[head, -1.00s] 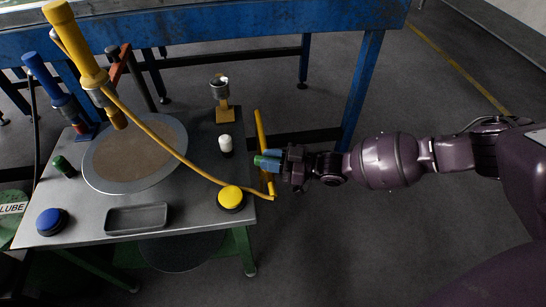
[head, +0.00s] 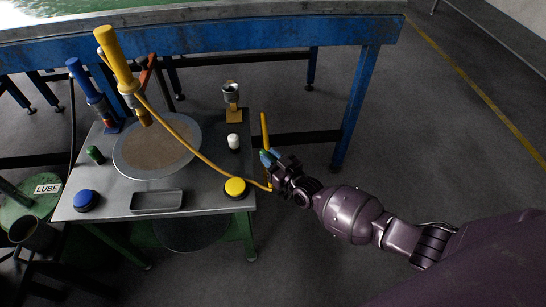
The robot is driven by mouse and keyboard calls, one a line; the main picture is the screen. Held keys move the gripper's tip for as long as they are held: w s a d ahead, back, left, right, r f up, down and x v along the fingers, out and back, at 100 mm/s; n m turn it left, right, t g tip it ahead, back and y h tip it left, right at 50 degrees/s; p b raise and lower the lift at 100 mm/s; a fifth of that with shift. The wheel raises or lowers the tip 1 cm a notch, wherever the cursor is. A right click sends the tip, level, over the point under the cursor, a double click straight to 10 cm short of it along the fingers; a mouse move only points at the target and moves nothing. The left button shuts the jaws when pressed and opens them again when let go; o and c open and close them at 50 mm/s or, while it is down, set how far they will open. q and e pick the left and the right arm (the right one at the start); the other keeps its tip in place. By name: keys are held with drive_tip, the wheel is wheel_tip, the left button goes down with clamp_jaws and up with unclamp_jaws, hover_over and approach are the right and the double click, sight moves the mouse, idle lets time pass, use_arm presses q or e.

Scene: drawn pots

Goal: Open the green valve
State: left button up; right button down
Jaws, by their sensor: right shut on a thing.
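My right gripper (head: 270,158) is at the right edge of the metal table, its arm coming in from the lower right. Its light-blue fingers are shut on a small green piece, which looks like the green valve (head: 264,157). This piece sits beside an upright yellow bar (head: 265,131). The fingers hide much of the valve, so its turn position cannot be told. My left gripper is not in view.
The metal table (head: 215,165) holds a round plate (head: 120,160), a grey tray (head: 157,201), a yellow button (head: 235,187), a blue button (head: 86,200), a white-capped knob (head: 233,141) and a dark green cylinder (head: 95,154). A yellow hose (head: 190,147) crosses it. Floor to the right is clear.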

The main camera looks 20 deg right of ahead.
drive_tip(key=m+h, duration=0.1)
drive_tip(key=h, duration=0.1)
drive_tip(key=m+t+h+p, duration=0.1)
drive_tip(key=h, duration=0.1)
drive_tip(key=shift+a+r+m+p, duration=0.15)
drive_tip(key=shift+m+p, duration=0.15)
drive_tip(key=shift+m, duration=0.1)
drive_tip(key=m+h, duration=0.2)
drive_tip(key=h, duration=0.2)
drive_tip(key=shift+m+h+p, duration=0.3)
drive_tip(key=shift+m+p, duration=0.1)
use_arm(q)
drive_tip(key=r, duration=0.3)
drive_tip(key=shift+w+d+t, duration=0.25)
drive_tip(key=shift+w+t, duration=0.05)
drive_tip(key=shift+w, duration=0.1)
use_arm(e)
drive_tip(key=shift+f+m+g+h, duration=0.25)
drive_tip(key=shift+m+h, duration=0.25)
drive_tip(key=shift+h, duration=0.3)
drive_tip(key=shift+r+m+h, duration=0.1)
drive_tip(key=shift+m+h, duration=0.2)
drive_tip(key=shift+h, duration=0.1)
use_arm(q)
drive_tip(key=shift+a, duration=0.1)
use_arm(e)
drive_tip(key=c, duration=1)
unclamp_jaws()
